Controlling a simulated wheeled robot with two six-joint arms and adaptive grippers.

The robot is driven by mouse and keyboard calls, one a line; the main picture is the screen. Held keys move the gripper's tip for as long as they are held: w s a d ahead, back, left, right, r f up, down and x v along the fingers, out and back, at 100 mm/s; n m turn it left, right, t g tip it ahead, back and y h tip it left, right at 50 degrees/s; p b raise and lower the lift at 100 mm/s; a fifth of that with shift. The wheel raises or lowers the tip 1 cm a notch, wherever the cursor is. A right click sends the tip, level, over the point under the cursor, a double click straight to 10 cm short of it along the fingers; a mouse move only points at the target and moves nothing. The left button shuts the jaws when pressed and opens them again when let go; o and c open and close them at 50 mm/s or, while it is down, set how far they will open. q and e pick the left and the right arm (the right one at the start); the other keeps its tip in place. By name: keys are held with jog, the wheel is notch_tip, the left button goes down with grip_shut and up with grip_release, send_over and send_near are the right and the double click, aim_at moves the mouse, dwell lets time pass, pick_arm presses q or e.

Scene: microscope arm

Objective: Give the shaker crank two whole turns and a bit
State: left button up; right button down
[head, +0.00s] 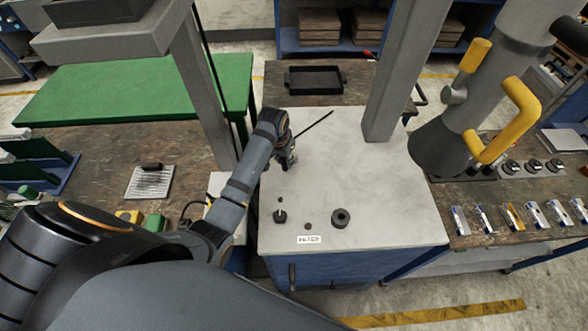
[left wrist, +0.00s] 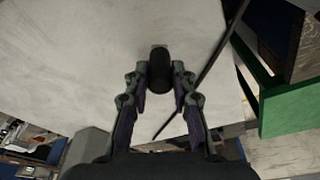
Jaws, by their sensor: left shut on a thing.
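In the left wrist view a dark rounded grip (left wrist: 159,72), which looks like the shaker crank's handle, sits between the fingertips of my left gripper (left wrist: 159,88). The fingers are closed against its two sides. In the head view my left gripper (head: 288,161) is low over the left part of the pale cabinet top (head: 385,205), and it hides the grip and most of the crank there. The crank's arm and pivot cannot be made out. My right gripper is not in view.
A thin dark rod (head: 315,125) slants beside the gripper. A black knob (head: 340,217), a smaller one (head: 280,216) and a label (head: 309,239) are at the top's front. A grey post (head: 392,80) rises behind; yellow handles (head: 520,105) hang at right. The top's middle is clear.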

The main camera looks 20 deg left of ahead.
pick_arm(q)
jog(key=o, duration=0.6)
jog(key=shift+r, duration=3.95)
